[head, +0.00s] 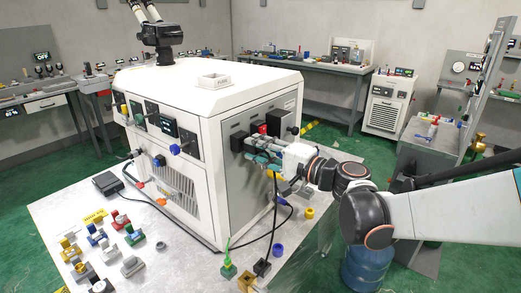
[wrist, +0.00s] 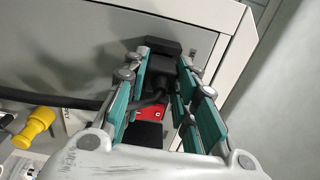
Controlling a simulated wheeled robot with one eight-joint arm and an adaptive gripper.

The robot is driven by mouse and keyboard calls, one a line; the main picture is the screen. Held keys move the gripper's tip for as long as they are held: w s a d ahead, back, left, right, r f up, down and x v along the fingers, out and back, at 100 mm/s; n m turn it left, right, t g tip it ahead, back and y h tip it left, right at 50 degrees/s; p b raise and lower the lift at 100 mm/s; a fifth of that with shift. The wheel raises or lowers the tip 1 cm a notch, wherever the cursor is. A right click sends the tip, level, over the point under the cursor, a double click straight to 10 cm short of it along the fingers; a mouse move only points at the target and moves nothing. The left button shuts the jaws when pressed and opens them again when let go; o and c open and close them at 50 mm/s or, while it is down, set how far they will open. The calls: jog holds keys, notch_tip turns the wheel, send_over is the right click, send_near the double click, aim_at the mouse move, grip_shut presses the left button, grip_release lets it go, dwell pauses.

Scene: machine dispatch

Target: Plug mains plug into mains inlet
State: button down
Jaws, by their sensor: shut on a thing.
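The white and grey machine (head: 255,80) stands on the table, and its side panel carries several dark and red fittings. My gripper (head: 262,160) is at this panel, with its teal fingers closed in front of the fittings. In the wrist view my gripper (wrist: 168,88) is shut on the black mains plug (wrist: 158,82), whose cable bends away to the left. A black block (wrist: 160,47), apparently the mains inlet, is on the panel just beyond the fingertips. The fingers hide much of the plug, and I cannot tell whether plug and inlet touch.
A red part (wrist: 150,113) lies below the plug in the wrist view, and a yellow connector (wrist: 34,127) is at the left. Several coloured connectors (head: 100,235) lie on the table's left front. A black cable (head: 273,215) hangs below my gripper. A blue drum (head: 365,268) stands on the floor.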

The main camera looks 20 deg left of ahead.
jog(key=shift+w+a, duration=0.2)
jog(key=shift+a, duration=0.25)
jog(key=c, duration=1.2)
grip_release()
jog(key=v, duration=0.3)
jog(key=shift+s+d, duration=0.1)
jog(key=shift+d, duration=0.1)
